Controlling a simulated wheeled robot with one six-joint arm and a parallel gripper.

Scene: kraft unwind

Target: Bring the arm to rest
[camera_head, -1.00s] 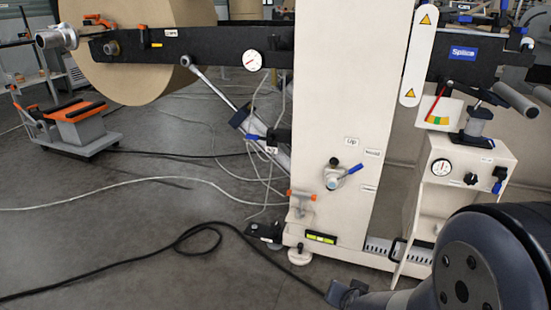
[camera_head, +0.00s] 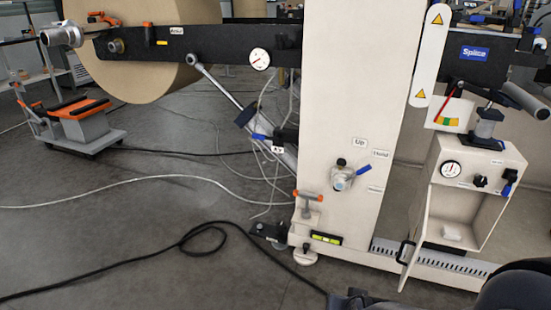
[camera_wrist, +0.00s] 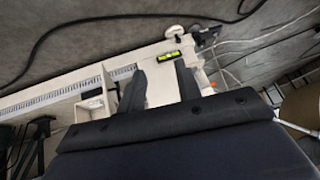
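My gripper (camera_wrist: 160,70) shows in the wrist view with its two dark fingers apart and nothing between them. Beyond the fingers are the cream machine base and the floor. In the head view, dark parts of my gripper (camera_head: 352,298) show at the bottom edge, cut off by the frame. My dark arm (camera_head: 515,290) fills the bottom right corner. The rest of the arm is out of view.
The cream machine column (camera_head: 352,110) stands close ahead, with a blue-handled valve (camera_head: 345,177). An open cabinet (camera_head: 470,205) with a gauge is at the right. A black cable (camera_head: 120,285) crosses the floor. A paper roll (camera_head: 150,75) hangs at the back left.

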